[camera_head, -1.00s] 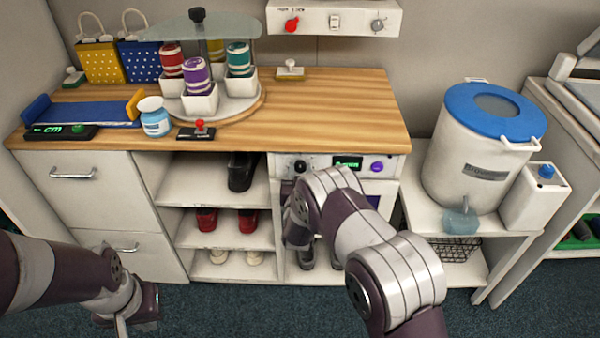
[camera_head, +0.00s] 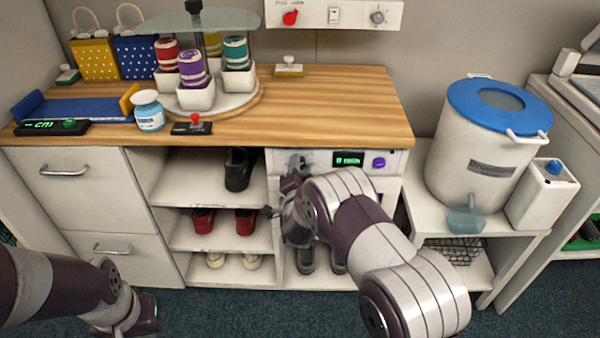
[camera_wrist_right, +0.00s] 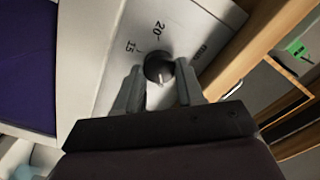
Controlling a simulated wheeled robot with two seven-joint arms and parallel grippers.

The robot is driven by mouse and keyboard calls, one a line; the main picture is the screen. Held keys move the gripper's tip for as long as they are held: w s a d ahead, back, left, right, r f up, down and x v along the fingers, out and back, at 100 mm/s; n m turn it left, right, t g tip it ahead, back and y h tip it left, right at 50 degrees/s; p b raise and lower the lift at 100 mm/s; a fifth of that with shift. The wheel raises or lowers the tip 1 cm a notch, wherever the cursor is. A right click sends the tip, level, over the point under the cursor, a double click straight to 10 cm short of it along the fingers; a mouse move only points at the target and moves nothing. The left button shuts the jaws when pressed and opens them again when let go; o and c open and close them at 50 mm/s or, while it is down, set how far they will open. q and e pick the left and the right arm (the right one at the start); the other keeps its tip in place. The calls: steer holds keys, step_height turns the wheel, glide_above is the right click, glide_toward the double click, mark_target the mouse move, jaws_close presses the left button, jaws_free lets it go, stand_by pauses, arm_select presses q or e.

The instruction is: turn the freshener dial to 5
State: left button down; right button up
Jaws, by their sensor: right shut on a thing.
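The freshener dial (camera_wrist_right: 158,68) is a round black knob with a pale mark, on a white panel (camera_wrist_right: 178,32). In the right wrist view the printed numbers 15 and 20 show beside it; no 5 can be seen. My right gripper (camera_wrist_right: 160,75) is shut on the dial, one finger on each side. In the head view my right gripper (camera_head: 298,168) reaches the left end of the white front panel (camera_head: 322,158) and mostly covers the dial. My left gripper (camera_head: 140,318) hangs low at the left, away from the panel; its fingers are unclear.
A green-lit display (camera_head: 348,159) and a purple knob (camera_head: 379,162) sit on the same panel. The wooden counter (camera_head: 350,105) is above, with open shoe shelves (camera_head: 195,177) to the left. A white bin with a blue lid (camera_head: 468,165) stands at the right.

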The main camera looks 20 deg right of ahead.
steer(key=shift+f+m+b, duration=0.15)
steer(key=shift+m+b, duration=0.2)
steer(key=shift+m, duration=0.55)
steer(key=o, duration=1)
steer(key=p+v, duration=0.1)
steer(key=v, duration=1.1)
steer(key=shift+s+a, duration=0.1)
steer(key=shift+s, duration=0.25)
